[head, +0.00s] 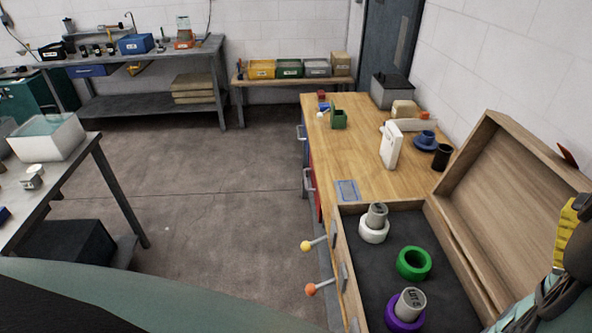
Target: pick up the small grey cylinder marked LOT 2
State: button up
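Two small grey cylinders stand in the open wooden case at the lower right. One grey cylinder (377,214) sits in a white ring (373,234) near the case's far left corner. The other grey cylinder (411,301) sits in a purple ring (400,317) near the bottom of the view. Both carry dark lettering, too small for me to read the lot number surely. A green ring (414,263) lies between them, with no cylinder in it. My gripper's fingers do not show; only parts of my arm appear at the right edge.
The case's lid (505,190) stands open on the right. Beyond it, the wooden bench (350,165) holds a white upright box (391,145), a blue cup (427,138), a black cup (442,157) and a green holder (338,119). Knobbed levers (307,246) project from the bench front.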

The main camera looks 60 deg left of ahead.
aim_at(377, 212)
jog(key=k+l+z, duration=0.2)
jog(key=k+z, duration=0.25)
jog(key=i+j, duration=0.3)
jog(key=i+z, duration=0.1)
jog(key=z, duration=0.2)
jog(key=k+j+u, duration=0.3)
jog(key=u, duration=0.2)
jog(key=k+j+u, duration=0.25)
jog(key=j+u, duration=0.25)
jog(key=k+j+u, duration=0.15)
jog(key=j+u, duration=0.2)
jog(key=u, duration=0.15)
